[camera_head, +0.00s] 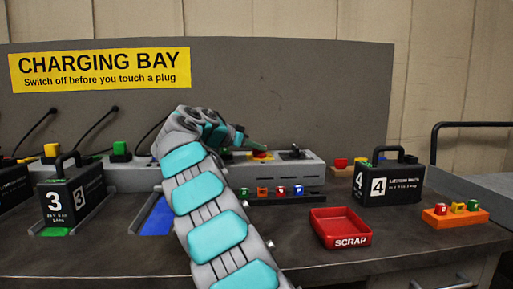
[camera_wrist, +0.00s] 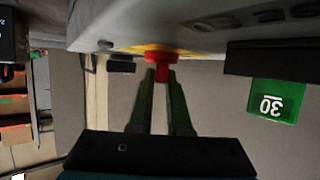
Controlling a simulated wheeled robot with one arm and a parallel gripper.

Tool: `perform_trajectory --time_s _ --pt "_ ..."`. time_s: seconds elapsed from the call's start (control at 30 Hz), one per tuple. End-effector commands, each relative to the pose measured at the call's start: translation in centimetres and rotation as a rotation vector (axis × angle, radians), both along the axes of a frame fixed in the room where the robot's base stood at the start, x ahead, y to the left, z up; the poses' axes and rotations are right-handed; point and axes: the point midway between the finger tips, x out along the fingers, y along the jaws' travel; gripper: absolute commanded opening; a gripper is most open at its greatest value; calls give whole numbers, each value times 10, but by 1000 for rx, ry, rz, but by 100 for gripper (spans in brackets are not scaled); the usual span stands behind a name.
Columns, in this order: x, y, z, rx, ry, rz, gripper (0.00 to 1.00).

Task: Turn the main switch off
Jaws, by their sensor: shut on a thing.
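The main switch is a red knob on a yellow plate. It sits on the grey panel box at the back of the bench. In the head view the red knob (camera_head: 262,155) is partly hidden behind my gripper (camera_head: 256,146). In the wrist view the red knob (camera_wrist: 160,60) shows close up between the tips of my gripper (camera_wrist: 161,74). The fingers are closed on the knob's lower, narrow part. My arm hides part of the box. I cannot clearly read the knob's on or off position.
A red SCRAP tray (camera_head: 341,243) and a black battery marked 4 (camera_head: 388,186) stand on the right. A battery marked 3 (camera_head: 58,202) stands left. Small coloured pieces sit in an orange holder (camera_head: 441,218). A green 30 block (camera_wrist: 274,101) shows in the wrist view.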

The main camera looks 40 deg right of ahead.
Motion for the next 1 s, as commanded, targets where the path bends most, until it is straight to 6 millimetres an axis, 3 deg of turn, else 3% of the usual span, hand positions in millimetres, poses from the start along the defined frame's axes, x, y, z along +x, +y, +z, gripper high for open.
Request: perform_trajectory --time_s 0.63,1.0 --pt "-1 1 0 -2 -1 19 0" --pt "-4 1 -2 -2 -6 184 0"
